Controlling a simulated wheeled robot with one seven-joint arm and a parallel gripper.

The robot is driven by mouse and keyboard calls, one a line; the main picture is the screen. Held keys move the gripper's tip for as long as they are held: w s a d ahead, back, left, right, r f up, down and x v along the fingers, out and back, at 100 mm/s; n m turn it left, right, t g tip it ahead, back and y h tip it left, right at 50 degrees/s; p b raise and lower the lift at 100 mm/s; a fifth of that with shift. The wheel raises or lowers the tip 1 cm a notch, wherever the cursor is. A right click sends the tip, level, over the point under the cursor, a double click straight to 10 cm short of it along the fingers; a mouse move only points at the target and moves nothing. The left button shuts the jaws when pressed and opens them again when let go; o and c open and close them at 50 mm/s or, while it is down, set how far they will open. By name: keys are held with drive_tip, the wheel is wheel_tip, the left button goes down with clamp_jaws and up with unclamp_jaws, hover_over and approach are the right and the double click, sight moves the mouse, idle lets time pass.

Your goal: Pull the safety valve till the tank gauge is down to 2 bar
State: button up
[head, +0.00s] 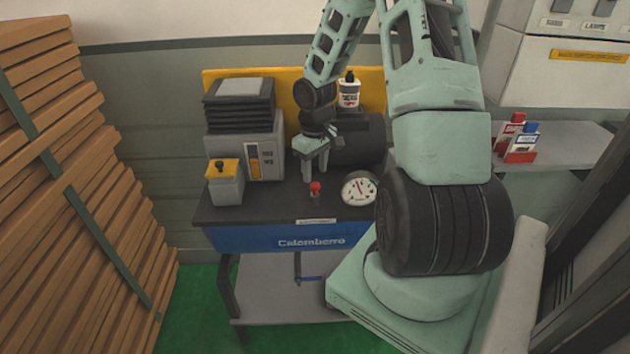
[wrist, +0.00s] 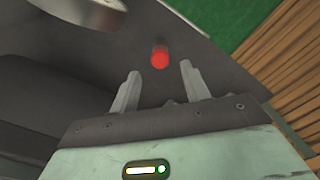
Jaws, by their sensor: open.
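The safety valve, a small red knob (head: 315,188) on a short stem, stands at the front of the dark bench top. It also shows in the wrist view (wrist: 160,57), just ahead of my fingertips and between their lines. My gripper (head: 316,176) is open and empty, just behind the knob in the head view; its two fingers show apart in the wrist view (wrist: 160,80). The tank gauge (head: 359,188), a round white dial, sits right of the knob. Its needle is too small to read exactly. The dark tank (head: 358,140) lies behind, partly hidden by my arm.
The bench (head: 225,214) has a blue front panel. A grey machine (head: 262,150) and a yellow-topped box (head: 224,182) stand at left. A bottle (head: 349,92) stands at the back. Stacked wooden slats (head: 70,190) fill the far left.

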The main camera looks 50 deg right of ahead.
sight(315, 185)
drive_tip(key=shift+f, duration=2.15)
clamp_jaws()
drive_tip(key=shift+r+p, duration=0.85)
drive_tip(key=shift+r, duration=0.05)
drive_tip(key=shift+f, duration=0.1)
unclamp_jaws()
wheel_tip(315, 185, up, 17)
drive_tip(key=shift+r, duration=0.2)
